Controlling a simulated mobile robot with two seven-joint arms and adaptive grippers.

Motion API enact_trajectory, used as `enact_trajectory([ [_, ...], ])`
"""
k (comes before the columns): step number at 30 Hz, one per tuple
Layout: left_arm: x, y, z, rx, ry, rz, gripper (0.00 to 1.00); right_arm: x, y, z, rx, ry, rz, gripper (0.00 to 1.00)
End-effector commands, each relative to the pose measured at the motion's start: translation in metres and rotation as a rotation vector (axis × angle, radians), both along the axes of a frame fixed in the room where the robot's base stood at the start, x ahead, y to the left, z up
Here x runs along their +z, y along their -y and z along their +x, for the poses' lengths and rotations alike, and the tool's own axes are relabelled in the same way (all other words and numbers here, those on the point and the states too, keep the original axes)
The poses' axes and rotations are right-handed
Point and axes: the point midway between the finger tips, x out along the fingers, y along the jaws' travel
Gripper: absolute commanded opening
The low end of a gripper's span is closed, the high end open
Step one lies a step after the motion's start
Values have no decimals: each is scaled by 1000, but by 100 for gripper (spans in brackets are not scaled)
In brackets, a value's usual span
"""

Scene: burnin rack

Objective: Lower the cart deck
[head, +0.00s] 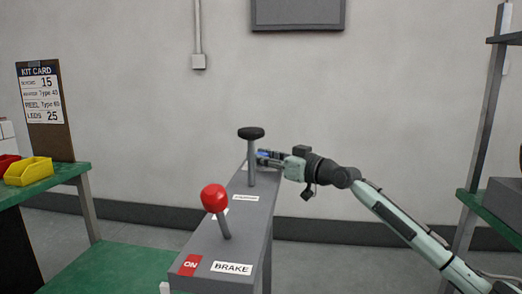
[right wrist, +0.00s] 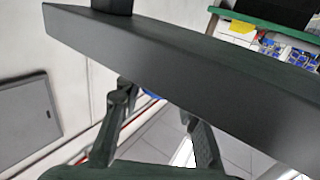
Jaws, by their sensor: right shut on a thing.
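A grey control console (head: 212,245) stands in the middle of the head view. Near its front is a lever with a red ball knob (head: 214,198), beside a BRAKE label and a red ON tag. Farther back is an upright lever with a flat black knob (head: 251,133); the label near it is too small to read. My right gripper (head: 263,156) is shut on this lever's stem, below the knob, from the right. The right wrist view shows its fingers (right wrist: 160,115) partly behind a dark bar; the grip itself is hidden. A green deck (head: 115,268) lies low at left. My left gripper is out of view.
A green table (head: 60,178) at left holds a yellow bin (head: 28,171), a red bin and a kit card board (head: 44,110). A shelf rack (head: 482,110) stands at right. A plain wall is behind the console.

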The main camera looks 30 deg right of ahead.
Motion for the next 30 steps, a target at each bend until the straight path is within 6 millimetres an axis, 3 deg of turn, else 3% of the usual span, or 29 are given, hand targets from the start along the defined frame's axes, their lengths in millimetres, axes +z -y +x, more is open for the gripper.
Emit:
enact_trajectory([
  [8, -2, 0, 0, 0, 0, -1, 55, 0, 0, 0, -1, 1, 0, 3],
  [9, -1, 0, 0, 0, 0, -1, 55, 0, 0, 0, -1, 1, 0, 34],
  [14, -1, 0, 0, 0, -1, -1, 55, 0, 0, 0, 0, 1, 0, 54],
  [24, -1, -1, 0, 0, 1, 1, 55, 0, 1, -2, 0, 0, 0, 54],
  [30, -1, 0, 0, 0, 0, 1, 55, -1, 9, -25, 0, 0, -4, 54],
])
